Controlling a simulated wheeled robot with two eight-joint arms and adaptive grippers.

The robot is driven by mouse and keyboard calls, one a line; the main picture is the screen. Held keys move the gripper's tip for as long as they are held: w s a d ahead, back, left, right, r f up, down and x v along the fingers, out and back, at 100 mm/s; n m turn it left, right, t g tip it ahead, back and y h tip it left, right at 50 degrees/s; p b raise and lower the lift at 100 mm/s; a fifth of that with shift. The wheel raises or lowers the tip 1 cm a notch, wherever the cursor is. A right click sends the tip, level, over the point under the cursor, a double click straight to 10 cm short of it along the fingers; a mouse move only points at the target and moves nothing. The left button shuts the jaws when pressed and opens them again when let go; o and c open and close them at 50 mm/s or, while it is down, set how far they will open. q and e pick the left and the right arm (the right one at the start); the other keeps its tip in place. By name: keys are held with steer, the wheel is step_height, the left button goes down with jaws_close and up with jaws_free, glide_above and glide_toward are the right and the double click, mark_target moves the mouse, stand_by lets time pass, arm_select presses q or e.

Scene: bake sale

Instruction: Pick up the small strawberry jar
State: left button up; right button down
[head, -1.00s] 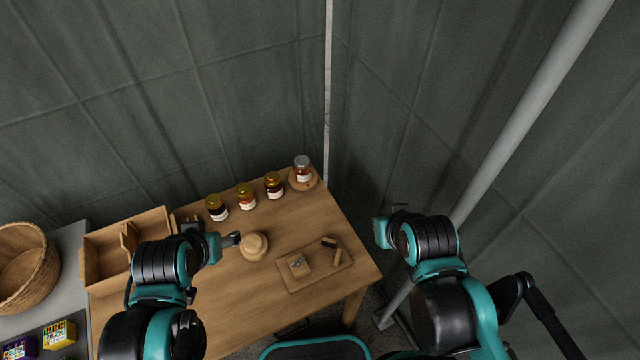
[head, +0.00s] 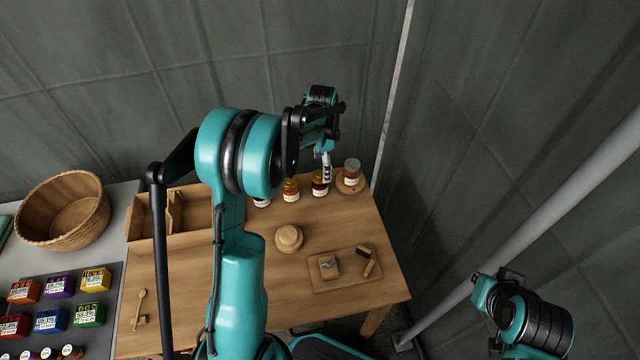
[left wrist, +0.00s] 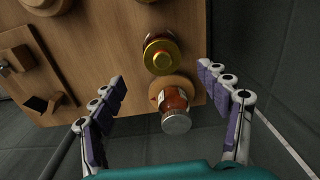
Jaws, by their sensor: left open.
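A jar of red contents with a silver lid (head: 351,171) stands on a small round wooden board at the right end of a row of jars. No label is readable, so I cannot tell for sure that it is strawberry. In the left wrist view this silver-lidded jar (left wrist: 175,112) appears between my fingers. A gold-lidded jar (left wrist: 162,57) shows just beyond the fingertips. My left gripper (head: 327,168) is open and empty, above the row's right end, just left of the silver-lidded jar. My right arm is at the lower right; its fingers are not clear.
Other gold-lidded jars (head: 291,190) stand left along the back edge. The wooden table (head: 345,220) also bears a round wooden piece (head: 289,238) and a small tray (head: 345,285). A wooden box (head: 190,240) and a basket (head: 62,208) are left. Grey walls stand close behind.

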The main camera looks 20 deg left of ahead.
mark_target(321, 173)
arm_select(q)
steer(key=f, duration=0.2)
steer(key=f+b, duration=0.1)
steer(key=f, duration=0.1)
steer(key=shift+w+a+f, duration=0.1)
steer(key=shift+w+a, duration=0.1)
steer(key=shift+a, duration=0.1)
step_height(321, 173, down, 5)
steer(key=shift+s+a+f+b, duration=0.15)
steer(key=shift+b, duration=1.1)
steer(key=shift+c, duration=0.6)
steer(key=c, duration=1.4)
